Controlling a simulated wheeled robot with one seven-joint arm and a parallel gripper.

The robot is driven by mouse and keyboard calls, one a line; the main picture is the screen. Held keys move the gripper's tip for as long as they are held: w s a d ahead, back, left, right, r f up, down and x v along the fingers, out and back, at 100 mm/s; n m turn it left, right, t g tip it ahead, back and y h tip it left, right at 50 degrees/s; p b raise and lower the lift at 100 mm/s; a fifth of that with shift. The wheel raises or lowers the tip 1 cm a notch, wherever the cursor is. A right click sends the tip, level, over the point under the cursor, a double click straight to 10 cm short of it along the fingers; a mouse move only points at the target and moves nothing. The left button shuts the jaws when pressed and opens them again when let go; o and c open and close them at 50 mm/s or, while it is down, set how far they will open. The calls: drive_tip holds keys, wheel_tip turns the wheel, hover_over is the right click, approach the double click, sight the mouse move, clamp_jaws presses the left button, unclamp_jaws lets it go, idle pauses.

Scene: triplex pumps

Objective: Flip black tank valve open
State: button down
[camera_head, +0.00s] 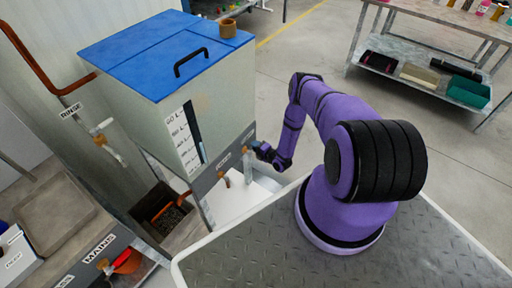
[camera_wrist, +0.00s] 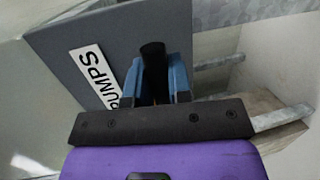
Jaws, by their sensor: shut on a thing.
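My gripper (camera_head: 258,147) is at the front of the tank's lower edge in the head view, by the right-hand label. In the wrist view my gripper's blue fingers (camera_wrist: 155,82) are closed around a black valve handle (camera_wrist: 153,58), which stands up between them. A little brass colour shows below the handle; the rest of the valve is hidden by my gripper. The handle is beside the white PUMPS label (camera_wrist: 94,73) on a grey panel (camera_wrist: 60,35). The tank (camera_head: 220,95) is pale, with a blue lid (camera_head: 150,50) and a litre scale on its front.
Metal frame bars (camera_wrist: 225,62) are close right of my fingers. A RINSE pipe valve (camera_head: 102,138) is on the left wall. A shelf bench (camera_head: 420,75) stands far back right.

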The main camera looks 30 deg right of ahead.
drive_tip(key=c, duration=1)
unclamp_jaws()
drive_tip(key=shift+c, duration=0.2)
drive_tip(key=v, duration=1)
drive_tip(key=shift+s, duration=0.35)
drive_tip(key=shift+s+d, duration=0.15)
